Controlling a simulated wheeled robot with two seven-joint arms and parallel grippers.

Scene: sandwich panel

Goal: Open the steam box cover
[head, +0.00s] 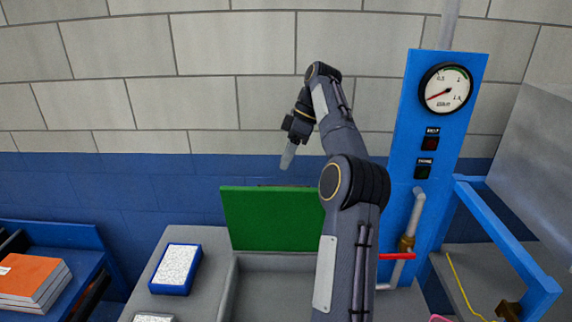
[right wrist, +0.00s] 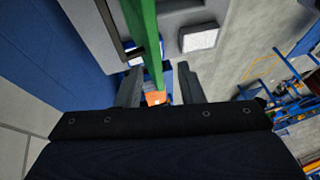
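The green steam box cover (head: 265,218) stands upright along the back edge of the grey steam box (head: 229,290), and the box's cavity shows open in front of it. My right gripper (head: 287,160) is above the cover's top edge in the head view, pointing down, and looks apart from it. In the right wrist view the two fingers (right wrist: 159,86) are spread with a gap. The cover (right wrist: 146,35) appears edge-on there, beyond the fingers and in line with the gap. My right arm hides the cover's right end. My left gripper is not in view.
A blue panel (head: 438,150) with a gauge (head: 446,88) stands at the right, with pipes and a red handle (head: 397,257) below. A blue-framed white pad (head: 176,267) lies left of the box. Orange-topped books (head: 32,276) lie far left. A brick wall closes the back.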

